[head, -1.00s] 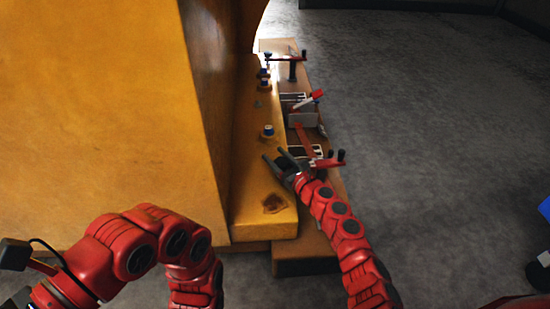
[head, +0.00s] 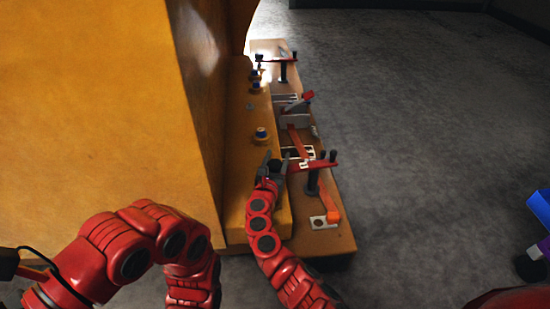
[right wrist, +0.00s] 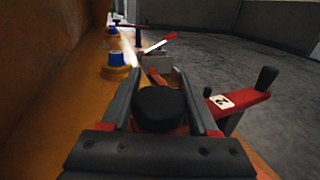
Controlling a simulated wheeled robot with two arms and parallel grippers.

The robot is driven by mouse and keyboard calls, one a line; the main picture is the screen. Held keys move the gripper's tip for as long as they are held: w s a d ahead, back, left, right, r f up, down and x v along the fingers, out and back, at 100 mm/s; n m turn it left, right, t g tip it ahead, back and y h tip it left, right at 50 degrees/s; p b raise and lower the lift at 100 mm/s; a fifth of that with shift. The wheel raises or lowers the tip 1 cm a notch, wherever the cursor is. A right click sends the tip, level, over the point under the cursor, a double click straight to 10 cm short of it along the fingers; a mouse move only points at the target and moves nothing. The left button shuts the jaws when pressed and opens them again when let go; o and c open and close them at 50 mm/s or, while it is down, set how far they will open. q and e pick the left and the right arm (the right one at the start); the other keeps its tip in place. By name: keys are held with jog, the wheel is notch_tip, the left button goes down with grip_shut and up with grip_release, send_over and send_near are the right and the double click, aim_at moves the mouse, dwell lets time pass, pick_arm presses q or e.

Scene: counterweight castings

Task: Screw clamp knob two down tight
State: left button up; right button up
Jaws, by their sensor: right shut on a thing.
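The red clamp arm (head: 318,165) marked 2 lies across the near part of the brown bench and carries upright black grips. Its number plate (right wrist: 222,101) shows in the right wrist view. My right gripper (head: 277,160) is at the left end of this arm. In the right wrist view its fingers are on either side of a round black knob (right wrist: 159,108), shut on it. The knob's underside and thread are hidden. My left arm is at the lower left of the head view; its gripper is out of view.
A second red clamp arm (head: 277,60) stands at the far end of the bench. A large yellow casting (head: 90,110) fills the left. Grey floor (head: 430,130) is open on the right.

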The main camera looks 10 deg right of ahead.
jog(key=shift+d+m+g+h, duration=0.2)
jog(key=shift+m+g+h, duration=0.3)
jog(key=shift+m+h, duration=0.5)
jog(key=shift+s, duration=0.1)
jog(key=o, duration=1.4)
jog(key=shift+n, duration=0.3)
